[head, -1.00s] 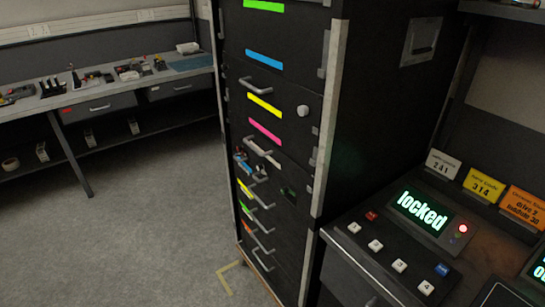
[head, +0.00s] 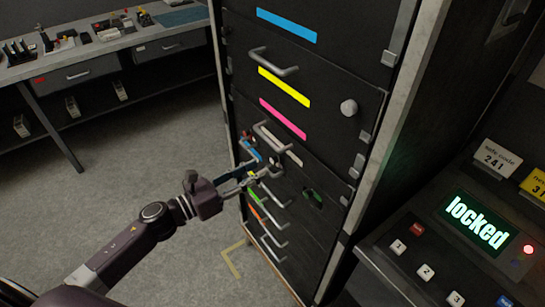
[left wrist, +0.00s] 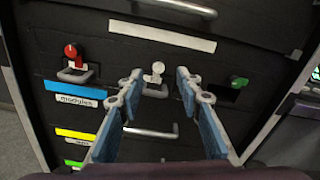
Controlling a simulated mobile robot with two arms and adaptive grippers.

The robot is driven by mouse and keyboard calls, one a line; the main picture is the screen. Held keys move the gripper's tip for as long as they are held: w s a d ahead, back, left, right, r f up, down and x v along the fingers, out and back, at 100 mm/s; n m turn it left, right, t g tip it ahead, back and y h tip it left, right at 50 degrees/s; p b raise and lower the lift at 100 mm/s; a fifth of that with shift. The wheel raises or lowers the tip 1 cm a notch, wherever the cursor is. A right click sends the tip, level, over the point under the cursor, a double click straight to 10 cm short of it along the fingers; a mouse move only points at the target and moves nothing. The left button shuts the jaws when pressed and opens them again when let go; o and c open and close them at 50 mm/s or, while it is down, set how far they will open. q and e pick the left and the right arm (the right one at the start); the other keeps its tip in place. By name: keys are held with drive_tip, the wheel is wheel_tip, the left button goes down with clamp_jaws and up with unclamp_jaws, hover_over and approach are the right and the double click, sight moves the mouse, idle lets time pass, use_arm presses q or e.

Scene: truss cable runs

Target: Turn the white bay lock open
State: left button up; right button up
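The white bay lock (left wrist: 153,72) is a small white knob above a short metal loop, in the middle of the left wrist view on the dark cabinet front. A white strip (left wrist: 160,37) runs above it. My left gripper (left wrist: 158,80) is open and empty, its two blue-padded fingers on either side of the lock in that view. Whether they touch it cannot be told. In the head view, my left gripper (head: 250,179) reaches in from the left to the cabinet front and partly hides the lock area. My right gripper is in neither view.
A red knob (left wrist: 70,52) sits to the left of the white one, a green one (left wrist: 238,82) to the right. Metal drawer handles (left wrist: 150,132) project nearby. In the head view, a console (head: 478,221) reading "locked" stands at right; a workbench (head: 90,62) stands at back left.

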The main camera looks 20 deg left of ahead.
sight(272, 161)
use_arm(q)
drive_tip(key=p+x, duration=0.1)
drive_tip(key=x, duration=0.5)
drive_tip(key=shift+a, duration=0.1)
clamp_jaws()
